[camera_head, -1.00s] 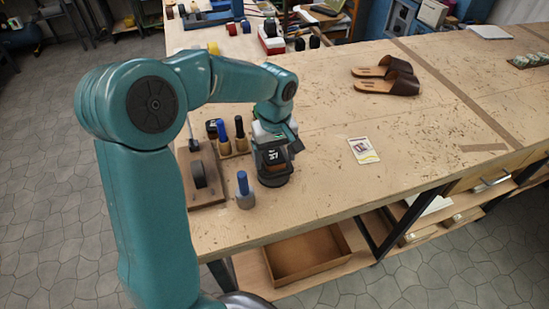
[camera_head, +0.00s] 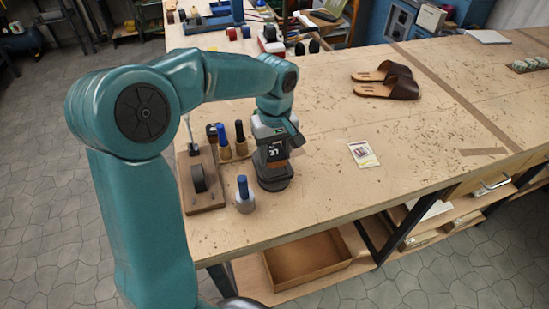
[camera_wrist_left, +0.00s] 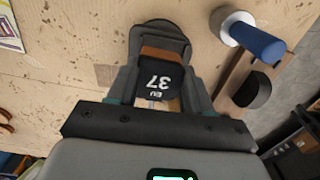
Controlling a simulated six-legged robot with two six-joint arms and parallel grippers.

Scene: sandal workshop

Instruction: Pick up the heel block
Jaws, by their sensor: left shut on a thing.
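The heel block (camera_head: 275,152) has a black face marked EU 37 and a brown band. My left gripper (camera_head: 274,165) points down and is shut on it, above the bench near its front edge. The left wrist view shows the black marked face (camera_wrist_left: 157,82) between the fingers, with the brown band beyond it. A dark rounded piece (camera_wrist_left: 161,34) lies past the band; I cannot tell whether the block touches it. My right gripper is not in view.
A card (camera_head: 363,154) and brown sandals (camera_head: 389,81) lie to the right. The bench between is clear.

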